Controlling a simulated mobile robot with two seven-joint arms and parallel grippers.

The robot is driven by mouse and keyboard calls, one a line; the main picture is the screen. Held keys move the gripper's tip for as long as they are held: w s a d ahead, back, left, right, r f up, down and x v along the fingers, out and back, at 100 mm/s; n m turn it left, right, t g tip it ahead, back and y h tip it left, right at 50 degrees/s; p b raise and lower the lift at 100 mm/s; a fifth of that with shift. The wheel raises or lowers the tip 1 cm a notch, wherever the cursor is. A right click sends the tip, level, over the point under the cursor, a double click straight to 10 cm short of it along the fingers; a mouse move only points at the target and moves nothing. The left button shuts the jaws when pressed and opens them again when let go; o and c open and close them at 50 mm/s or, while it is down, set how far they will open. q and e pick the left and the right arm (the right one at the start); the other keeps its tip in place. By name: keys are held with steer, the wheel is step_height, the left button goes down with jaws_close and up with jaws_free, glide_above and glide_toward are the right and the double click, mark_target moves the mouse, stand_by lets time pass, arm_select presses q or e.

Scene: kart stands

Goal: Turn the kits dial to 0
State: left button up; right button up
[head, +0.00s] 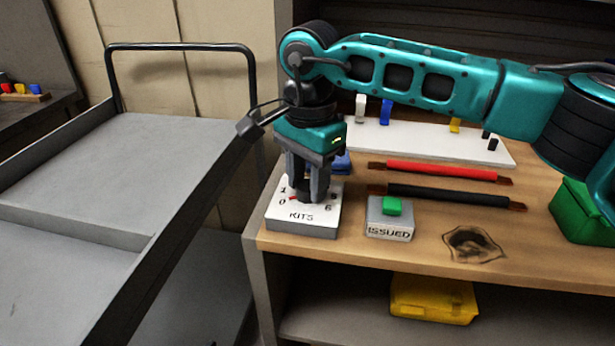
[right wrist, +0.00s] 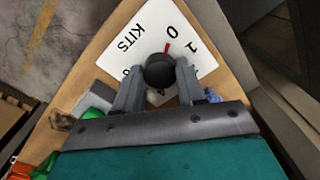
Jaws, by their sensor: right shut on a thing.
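The kits dial is a black knob (right wrist: 160,70) with a red pointer (right wrist: 167,47) on a white box marked KITS (head: 301,228). The digits 0 and 1 show beside the pointer; other digits are partly hidden by my fingers. In the right wrist view the pointer is aimed at about the 0. In the head view its red tip (head: 293,198) shows near the 0 and 1, too small to place exactly. My right gripper (head: 308,190) points down, shut on the knob with a finger on either side. My left gripper is not in view.
Right of the dial stands an ISSUED box (head: 390,230) with a green button (head: 392,206). Behind it lie a red bar (head: 435,171) and a black bar (head: 440,195). A green bin (head: 578,215) is at the right; a grey cart (head: 90,185) stands left of the bench.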

steer(key=shift+r, duration=0.1)
steer(key=o, duration=1.1)
steer(key=shift+c, duration=0.2)
arm_select(q)
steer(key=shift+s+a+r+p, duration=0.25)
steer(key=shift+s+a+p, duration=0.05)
steer(key=shift+p, duration=0.5)
arm_select(e)
step_height(320, 180, up, 13)
steer(key=shift+s, duration=0.15)
steer(key=shift+d, duration=0.1)
